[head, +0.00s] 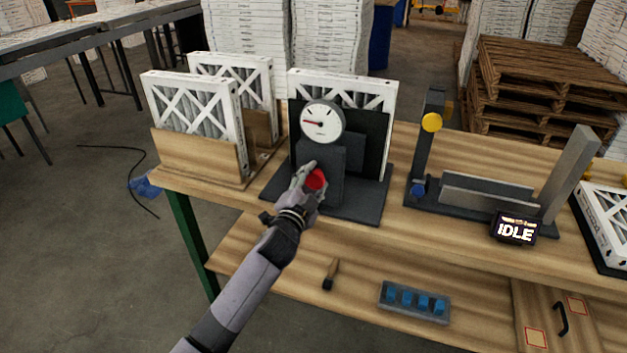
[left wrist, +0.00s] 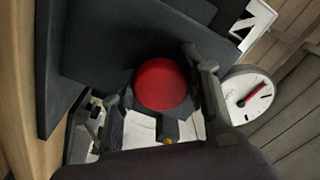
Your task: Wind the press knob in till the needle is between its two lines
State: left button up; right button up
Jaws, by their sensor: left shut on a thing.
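The press (head: 372,206) is a dark grey stand on the bench with a white boxed filter (head: 352,84) upright behind its plate. Its round white gauge (head: 322,122) has a red needle that points left in the head view; the two lines are too small to make out there. The gauge also shows at the right of the left wrist view (left wrist: 248,95). The red press knob (head: 316,180) is on the front. My left gripper (head: 308,177) is shut on the knob, with a finger on each side of it in the left wrist view (left wrist: 163,84). My right gripper is not in view.
A wooden rack (head: 202,158) with filters stands left of the press. A grey fixture (head: 470,208) with an IDLE display (head: 514,229) stands to the right. A brush (head: 330,273) and a tray of blue pieces (head: 414,302) lie on the lower shelf.

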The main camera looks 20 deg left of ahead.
pick_arm(q)
jog(key=o, duration=1.1)
jog(key=shift+o, duration=0.2)
jog(key=s, duration=1.2)
jog(key=shift+a, duration=0.2)
jog(key=shift+f, duration=0.1)
